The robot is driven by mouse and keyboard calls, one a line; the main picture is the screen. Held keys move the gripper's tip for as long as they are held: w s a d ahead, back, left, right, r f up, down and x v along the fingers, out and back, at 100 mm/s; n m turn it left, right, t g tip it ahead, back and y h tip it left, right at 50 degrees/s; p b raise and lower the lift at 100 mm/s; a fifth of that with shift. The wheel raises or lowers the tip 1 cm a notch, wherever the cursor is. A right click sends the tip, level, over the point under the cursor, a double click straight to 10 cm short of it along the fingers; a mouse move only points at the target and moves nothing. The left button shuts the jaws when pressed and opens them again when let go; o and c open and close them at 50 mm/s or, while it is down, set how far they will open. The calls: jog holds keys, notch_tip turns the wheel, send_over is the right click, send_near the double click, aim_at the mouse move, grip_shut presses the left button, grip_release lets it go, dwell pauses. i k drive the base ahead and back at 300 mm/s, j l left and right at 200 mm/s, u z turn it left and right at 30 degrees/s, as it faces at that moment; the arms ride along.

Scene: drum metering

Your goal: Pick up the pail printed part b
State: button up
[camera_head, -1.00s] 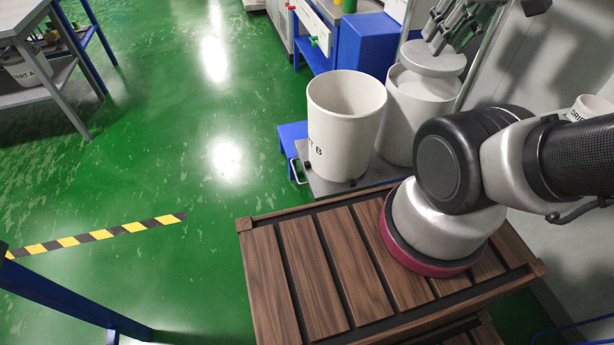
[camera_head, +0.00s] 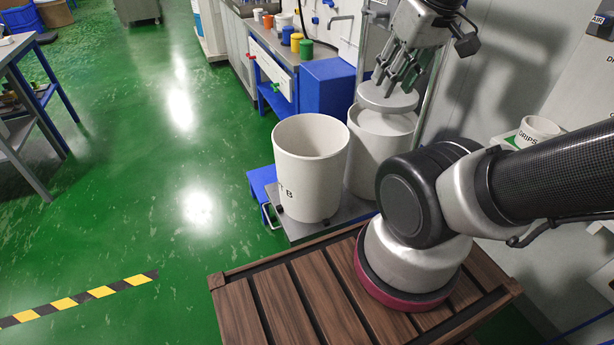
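The white pail (camera_head: 308,178) stands upright and open on a grey platform (camera_head: 330,226) beyond the slatted wooden surface. Of its black print only the end, ending in "B", shows at its lower left. My gripper (camera_head: 398,82) hangs fingers down, to the right of this pail and higher in the picture. Its fingers look apart, with nothing seen between them. I cannot tell whether the fingers touch the lid.
My arm crosses the right side, over the wooden slatted surface (camera_head: 300,300). A small white cup (camera_head: 538,128) stands on a ledge at the right, near a "DRIPS" label. Coloured cups (camera_head: 297,42) and a blue box (camera_head: 325,86) are behind. Green floor at the left is largely clear.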

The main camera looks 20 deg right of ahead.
aim_at(311, 150)
jog(key=i+j, duration=0.1)
jog(key=i, duration=0.75)
